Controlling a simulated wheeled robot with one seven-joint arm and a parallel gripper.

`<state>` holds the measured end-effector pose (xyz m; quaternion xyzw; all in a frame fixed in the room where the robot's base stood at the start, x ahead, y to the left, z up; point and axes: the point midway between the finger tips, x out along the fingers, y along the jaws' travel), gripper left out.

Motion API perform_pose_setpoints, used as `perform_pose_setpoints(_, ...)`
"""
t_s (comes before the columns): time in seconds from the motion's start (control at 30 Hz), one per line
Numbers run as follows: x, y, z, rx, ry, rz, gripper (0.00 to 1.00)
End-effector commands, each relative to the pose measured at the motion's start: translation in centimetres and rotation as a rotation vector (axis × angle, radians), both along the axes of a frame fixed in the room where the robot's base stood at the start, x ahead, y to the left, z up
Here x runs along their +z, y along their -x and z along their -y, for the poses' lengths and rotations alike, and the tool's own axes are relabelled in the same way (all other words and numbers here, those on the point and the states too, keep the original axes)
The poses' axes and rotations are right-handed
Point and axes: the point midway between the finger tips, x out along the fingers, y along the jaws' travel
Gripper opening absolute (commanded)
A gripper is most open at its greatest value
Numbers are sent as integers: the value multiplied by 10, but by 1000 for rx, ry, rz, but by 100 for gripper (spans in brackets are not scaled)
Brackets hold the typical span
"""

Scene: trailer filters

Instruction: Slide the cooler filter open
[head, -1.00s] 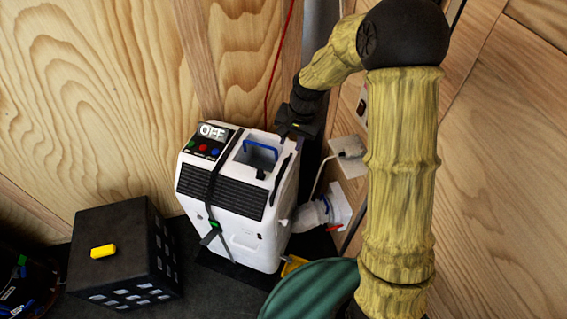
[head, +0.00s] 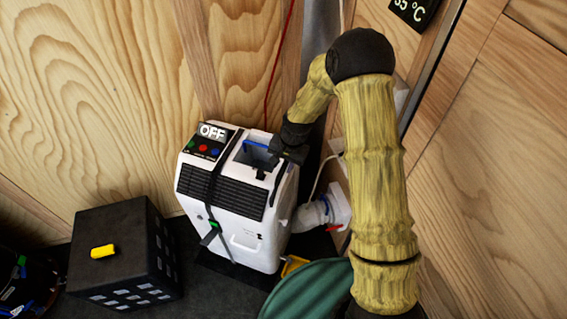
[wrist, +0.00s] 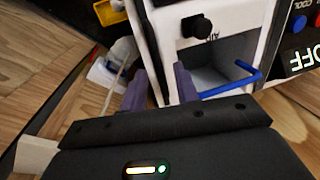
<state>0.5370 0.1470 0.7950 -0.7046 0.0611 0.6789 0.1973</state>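The white cooler (head: 243,238) stands upright at the wall, its display (head: 212,131) reading OFF. A recess in its top holds a blue handle (head: 256,146), which I take to be the filter's; my gripper partly covers it in the head view. In the wrist view the blue handle (wrist: 238,84) lies to the right of my fingers, across the recess (wrist: 215,75). My gripper (wrist: 160,75) is open, its two purple fingers apart over the cooler's rim beside the recess. No handle is between them. In the head view my gripper (head: 286,153) is at the recess's right edge.
A black strap (head: 212,190) runs down the cooler's front. A black perforated box (head: 115,245) with a yellow handle stands to the left. A white hose fitting (head: 318,212) is at the cooler's right, and a green round object (head: 310,290) is in front.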

Motion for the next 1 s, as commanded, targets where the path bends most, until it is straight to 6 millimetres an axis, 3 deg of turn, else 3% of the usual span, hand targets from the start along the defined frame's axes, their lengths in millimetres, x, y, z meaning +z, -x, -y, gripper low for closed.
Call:
perform_pose_setpoints(0.07,0,0,0,0,0,0,31)
perform_pose_setpoints(0.23,0,0,0,1,0,0,0)
perform_pose_setpoints(0.67,12,0,0,1,0,0,0)
perform_pose_setpoints(0.87,43,-1,0,3,0,3,0)
perform_pose_setpoints(1.0,76,-1,-1,1,-1,3,0)
